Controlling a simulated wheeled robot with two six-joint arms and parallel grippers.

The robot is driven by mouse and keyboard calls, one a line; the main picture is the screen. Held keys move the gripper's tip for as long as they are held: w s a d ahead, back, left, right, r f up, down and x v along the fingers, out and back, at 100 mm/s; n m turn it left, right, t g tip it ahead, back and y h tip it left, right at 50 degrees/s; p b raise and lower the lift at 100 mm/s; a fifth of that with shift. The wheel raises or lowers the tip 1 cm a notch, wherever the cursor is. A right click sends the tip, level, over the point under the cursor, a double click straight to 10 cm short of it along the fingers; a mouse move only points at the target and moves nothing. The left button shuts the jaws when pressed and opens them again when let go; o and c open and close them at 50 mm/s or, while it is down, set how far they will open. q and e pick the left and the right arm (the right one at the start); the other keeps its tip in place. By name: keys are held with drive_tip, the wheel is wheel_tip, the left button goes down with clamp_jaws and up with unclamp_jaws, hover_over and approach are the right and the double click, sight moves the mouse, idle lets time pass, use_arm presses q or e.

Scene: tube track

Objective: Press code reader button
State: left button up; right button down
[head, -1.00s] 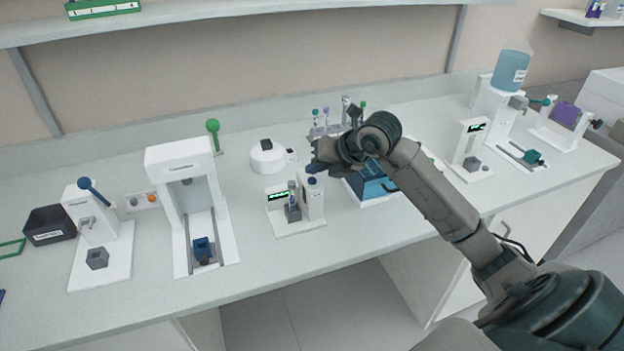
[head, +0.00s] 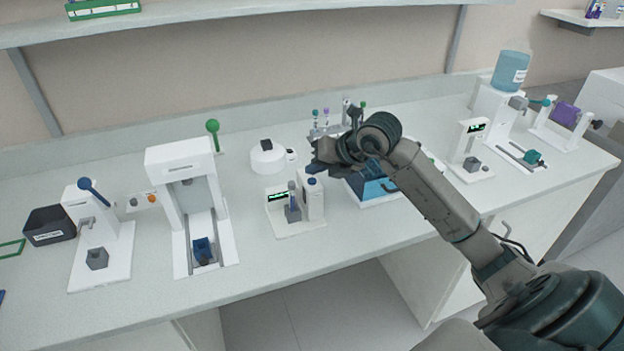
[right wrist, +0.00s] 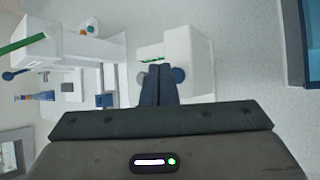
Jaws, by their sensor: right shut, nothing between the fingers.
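The code reader (head: 285,228) is a white device with a small green-lit display and a tube standing in a grey holder. Its blue round button (head: 312,181) is on top of the right post. My right gripper (head: 316,169) is shut and empty, just above and behind the button in the head view. In the right wrist view the shut fingers (right wrist: 158,84) overlap the reader (right wrist: 188,55), and the blue button (right wrist: 178,76) shows right beside them. I cannot tell whether they touch. My left gripper is not in view.
A white round device (head: 268,159) stands behind the reader. A blue box (head: 372,188) is right of it, partly under my right arm. A tall white press (head: 180,165) stands to the left. Bench space in front of the reader is clear.

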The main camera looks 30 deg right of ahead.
drive_tip(key=shift+f, duration=0.15)
idle(0.3)
drive_tip(key=shift+f+b, duration=0.3)
drive_tip(key=shift+b, duration=0.2)
drive_tip(key=shift+f+b, duration=0.45)
idle(0.4)
drive_tip(key=shift+r, duration=0.1)
drive_tip(key=shift+r+p, duration=0.55)
drive_tip(key=shift+r, duration=0.25)
wheel_tip(320, 180, up, 5)
drive_tip(key=p, duration=0.3)
idle(0.3)
idle(0.7)
